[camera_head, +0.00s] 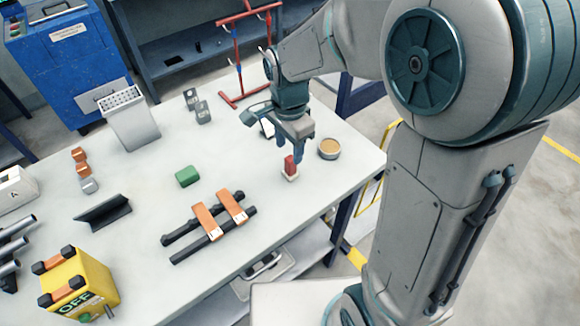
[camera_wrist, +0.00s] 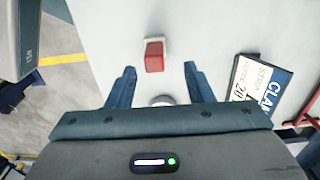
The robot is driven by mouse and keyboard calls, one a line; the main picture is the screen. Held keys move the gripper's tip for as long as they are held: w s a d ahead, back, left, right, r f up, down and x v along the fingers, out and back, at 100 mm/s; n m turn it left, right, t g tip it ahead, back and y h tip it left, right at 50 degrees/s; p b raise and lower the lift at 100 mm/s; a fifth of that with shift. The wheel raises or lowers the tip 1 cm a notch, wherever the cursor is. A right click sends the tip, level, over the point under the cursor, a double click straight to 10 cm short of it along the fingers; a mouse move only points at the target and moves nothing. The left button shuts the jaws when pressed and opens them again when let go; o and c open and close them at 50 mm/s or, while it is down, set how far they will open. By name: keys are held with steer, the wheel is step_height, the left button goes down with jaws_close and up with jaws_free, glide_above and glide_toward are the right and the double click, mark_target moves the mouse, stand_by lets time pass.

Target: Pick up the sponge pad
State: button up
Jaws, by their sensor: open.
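A small block with a red upper part and a white base (camera_head: 290,168) stands on the white table, near its right edge; it looks like the sponge pad. The wrist view shows the same block (camera_wrist: 154,55) just beyond and between the fingertips. My gripper (camera_head: 295,140) points down above the block, its fingers apart. It also shows in the wrist view (camera_wrist: 160,70), open and empty, with bare tabletop around the block. A plain green block (camera_head: 187,176) lies farther left on the table, clear of the gripper.
A round tan-topped container (camera_head: 329,148) stands right of the red block. A printed card (camera_wrist: 262,88) lies to one side. Orange-banded dark bars (camera_head: 208,225), a grey bin (camera_head: 130,120) and a red rack (camera_head: 240,50) are elsewhere. The table between the red and green blocks is clear.

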mark_target(290, 158)
steer(key=f, duration=0.3)
steer(key=shift+s+d+f, duration=0.15)
steer(key=shift+s+f, duration=0.15)
steer(key=shift+f, duration=0.55)
jaws_close()
